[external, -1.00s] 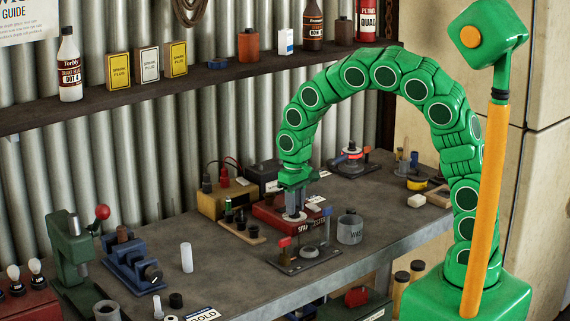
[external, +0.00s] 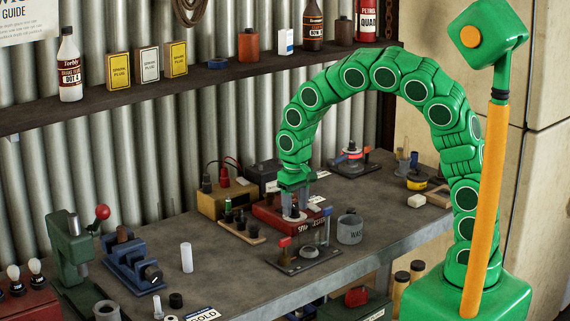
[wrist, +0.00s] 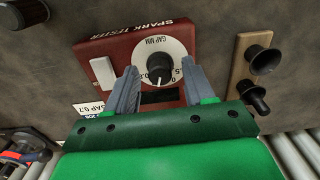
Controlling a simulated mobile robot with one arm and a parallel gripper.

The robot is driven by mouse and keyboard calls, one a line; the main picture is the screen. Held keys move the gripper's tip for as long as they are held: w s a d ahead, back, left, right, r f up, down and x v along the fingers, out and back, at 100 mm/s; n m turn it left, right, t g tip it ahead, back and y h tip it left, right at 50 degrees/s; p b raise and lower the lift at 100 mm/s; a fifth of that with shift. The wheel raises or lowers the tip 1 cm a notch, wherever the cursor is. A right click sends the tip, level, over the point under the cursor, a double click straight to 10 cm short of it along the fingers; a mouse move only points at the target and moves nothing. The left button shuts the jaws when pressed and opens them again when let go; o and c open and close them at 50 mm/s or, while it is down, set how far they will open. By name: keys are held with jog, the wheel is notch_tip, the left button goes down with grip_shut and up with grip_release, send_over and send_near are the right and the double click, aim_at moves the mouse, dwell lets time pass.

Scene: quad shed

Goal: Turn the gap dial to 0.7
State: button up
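The red spark tester box (wrist: 100,54) lies on the bench in the wrist view. Its white gap dial (wrist: 147,48) carries a black knob (wrist: 160,66) with a pale pointer mark toward the bottom of the picture; the figure it points at is too small to read surely. My gripper (wrist: 159,70) is open, one grey finger on each side of the knob, with visible gaps to it. A card (wrist: 92,109) reading "GAP 0.7" lies beside the box. In the external view my gripper (external: 295,203) is down over the red tester (external: 265,213).
A wooden rack with black knob-like pieces (wrist: 262,60) stands right of the tester in the wrist view. In the external view a small stand (external: 302,258) and a grey waste cup (external: 350,229) are close by.

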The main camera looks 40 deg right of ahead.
aim_at(295, 207)
notch_tip(295, 207, up, 7)
jog(key=shift+r, duration=0.4)
dwell(0.4)
